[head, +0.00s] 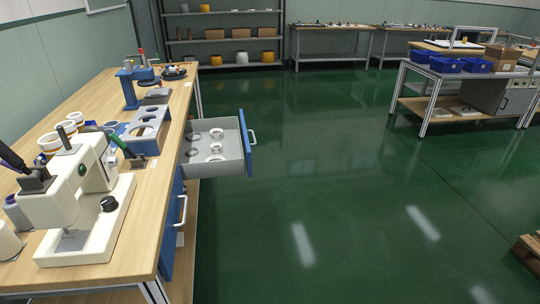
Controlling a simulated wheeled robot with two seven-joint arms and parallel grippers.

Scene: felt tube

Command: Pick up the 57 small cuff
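An open drawer (232,153) with a blue front sticks out from the right side of the wooden workbench. Inside it lie several small rings, among them a white ring (216,133) at the back and another white ring (216,148) nearer the middle. Thinner grey rings lie at the drawer's left. Larger white rings (75,117) stand on the bench at the left. No size marking is legible, so I cannot tell which ring is the 57 small cuff. Neither of my grippers is in view.
A white sewing machine (72,200) stands on the near bench. Behind it are a grey fixture with round holes (147,128) and a blue press (130,88). The green floor (330,180) right of the drawer is clear. A table with blue bins (449,65) stands far right.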

